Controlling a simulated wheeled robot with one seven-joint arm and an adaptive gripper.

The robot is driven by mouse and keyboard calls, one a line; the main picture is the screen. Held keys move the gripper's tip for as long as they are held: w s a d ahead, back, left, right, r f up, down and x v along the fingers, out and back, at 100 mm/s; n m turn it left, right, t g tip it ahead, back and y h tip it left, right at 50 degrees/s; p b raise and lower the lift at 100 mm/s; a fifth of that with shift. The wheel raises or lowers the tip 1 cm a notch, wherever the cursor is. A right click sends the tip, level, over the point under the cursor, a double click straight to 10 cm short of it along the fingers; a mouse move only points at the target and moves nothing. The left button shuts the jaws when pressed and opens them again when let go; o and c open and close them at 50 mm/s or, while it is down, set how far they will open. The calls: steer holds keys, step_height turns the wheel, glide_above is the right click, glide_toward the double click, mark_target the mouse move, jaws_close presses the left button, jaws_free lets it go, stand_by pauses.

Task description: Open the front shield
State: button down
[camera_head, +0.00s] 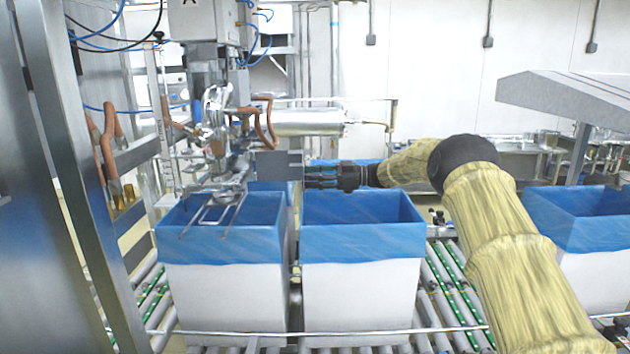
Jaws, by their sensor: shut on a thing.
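My gripper (309,178) reaches in from the right, level, just above the back of the middle blue-lined box. Its fingers are shut on the right edge of a small grey metal plate (279,165) beside the filling machine (213,110). The exact contact is small and partly hidden by the fingers. No separate large shield panel stands out; I cannot tell whether this plate is part of the front shield. My arm, in a yellow cover, crosses the right half of the view.
Two white boxes with blue liners, a left one (220,300) and a middle one (360,295), stand on the roller conveyor (450,290). A wire frame (215,212) hangs over the left box. Another lined box (590,245) stands right. A steel post (60,130) is at left.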

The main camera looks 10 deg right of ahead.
steer(key=shift+r, duration=0.2)
steer(key=c, duration=1.2)
jaws_free()
steer(key=shift+s, duration=0.15)
steer(key=shift+f, duration=0.1)
steer(key=shift+d, duration=0.2)
steer(key=v, duration=1.1)
steer(key=shift+d, duration=0.35)
steer(key=shift+r, duration=0.2)
